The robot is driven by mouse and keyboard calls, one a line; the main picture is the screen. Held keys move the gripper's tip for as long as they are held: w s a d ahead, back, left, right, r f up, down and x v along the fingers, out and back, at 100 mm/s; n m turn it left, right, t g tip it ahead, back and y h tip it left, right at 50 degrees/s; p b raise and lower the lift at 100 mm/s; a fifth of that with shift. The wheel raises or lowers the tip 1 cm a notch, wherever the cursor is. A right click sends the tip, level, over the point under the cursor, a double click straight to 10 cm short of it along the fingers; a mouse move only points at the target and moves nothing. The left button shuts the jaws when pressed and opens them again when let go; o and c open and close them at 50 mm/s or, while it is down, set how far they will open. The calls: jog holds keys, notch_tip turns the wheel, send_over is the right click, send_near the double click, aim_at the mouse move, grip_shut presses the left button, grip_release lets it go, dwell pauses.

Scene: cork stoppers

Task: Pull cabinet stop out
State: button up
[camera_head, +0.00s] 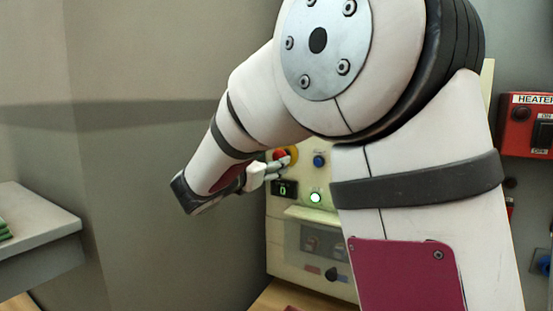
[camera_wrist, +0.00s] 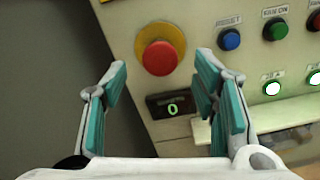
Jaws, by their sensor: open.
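The cabinet stop is a red mushroom button (camera_wrist: 160,58) on a yellow round plate (camera_wrist: 176,38), set in the cream cabinet front. In the wrist view it sits ahead of my gripper (camera_wrist: 160,80), between the two teal-padded fingers and a little beyond their tips. The fingers are open and nothing is between the pads. In the head view the red button (camera_head: 279,155) is partly hidden behind my gripper (camera_head: 277,166), which is at the cabinet's upper left. Whether the fingers touch the panel cannot be told.
Below the button is a display (camera_wrist: 172,106) reading 0. To its right are a blue button (camera_wrist: 229,40), a green button (camera_wrist: 275,29) and lit lamps (camera_wrist: 271,88). A red heater box (camera_head: 529,125) hangs at the right. A grey counter (camera_head: 40,238) stands at the left.

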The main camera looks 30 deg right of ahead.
jog(key=v, duration=0.7)
dwell(0.3)
jog(key=s+d+f+m+g+y, duration=0.2)
jog(key=s+f+m, duration=0.15)
jog(key=s, duration=0.35)
jog(key=s+d+f+m+g+y, duration=0.2)
jog(key=s+m+g, duration=0.15)
jog(key=s, duration=0.25)
jog(key=s+d+f+m+g+y, duration=0.1)
jog(key=s+d+f+m+y, duration=0.15)
jog(key=s+m, duration=0.35)
jog(key=s+a+f+m+t+y, duration=0.1)
jog(key=s+a+f+m+y, duration=0.4)
jog(key=s+a+m+y, duration=0.3)
jog(key=s+a, duration=0.3)
jog(key=a, duration=0.1)
jog(key=shift+s+a+m+t, duration=0.15)
jog(key=shift+a+m+t, duration=0.05)
jog(key=shift+m+t, duration=0.2)
jog(key=shift+f+y, duration=0.15)
jog(key=shift+y, duration=0.1)
